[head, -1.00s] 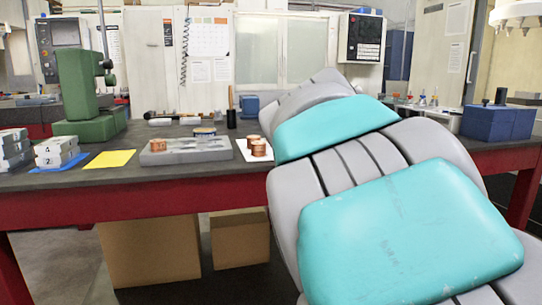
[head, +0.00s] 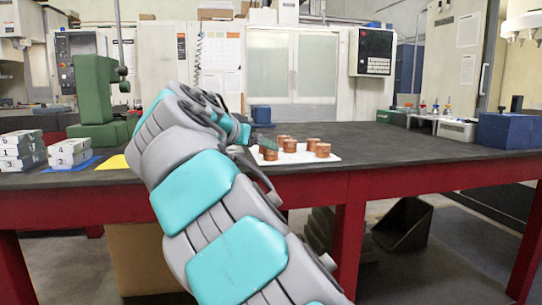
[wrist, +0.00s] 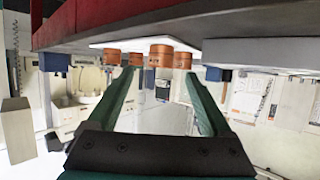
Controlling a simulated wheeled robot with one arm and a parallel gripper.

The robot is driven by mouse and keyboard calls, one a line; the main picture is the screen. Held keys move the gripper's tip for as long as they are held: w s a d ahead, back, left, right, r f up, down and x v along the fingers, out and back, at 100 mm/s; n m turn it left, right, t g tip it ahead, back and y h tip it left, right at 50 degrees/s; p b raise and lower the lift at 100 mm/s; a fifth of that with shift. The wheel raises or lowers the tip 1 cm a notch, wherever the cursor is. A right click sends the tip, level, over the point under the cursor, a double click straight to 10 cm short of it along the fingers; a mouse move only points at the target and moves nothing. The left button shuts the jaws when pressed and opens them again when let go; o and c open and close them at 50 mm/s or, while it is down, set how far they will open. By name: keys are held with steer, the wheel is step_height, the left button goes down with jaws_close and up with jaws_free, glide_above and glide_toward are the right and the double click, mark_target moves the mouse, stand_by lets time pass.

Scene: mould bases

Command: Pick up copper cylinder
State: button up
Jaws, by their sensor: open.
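Several copper cylinders (head: 323,150) stand on a white sheet on the dark bench top. One copper cylinder (head: 270,153) is at the sheet's left, close to my gripper (head: 262,143), which comes in from the left and partly hides that side. The wrist view is upside down, and the cylinders hang at its top. There, my gripper (wrist: 158,73) is open and empty, with two dark green fingers. The largest cylinder (wrist: 161,55) lines up between the fingertips; I cannot tell whether it is within their reach. Others (wrist: 112,57) show to either side.
Stacked grey blocks (head: 70,153) and a green press (head: 95,95) stand at the left of the bench. The bench right of the white sheet (head: 333,158) is clear.

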mark_target(271, 153)
steer(key=p+x, duration=0.1)
steer(key=x, duration=0.6)
steer(key=shift+w, duration=0.3)
steer(key=shift+c, duration=0.2)
jaws_close()
stand_by(0.4)
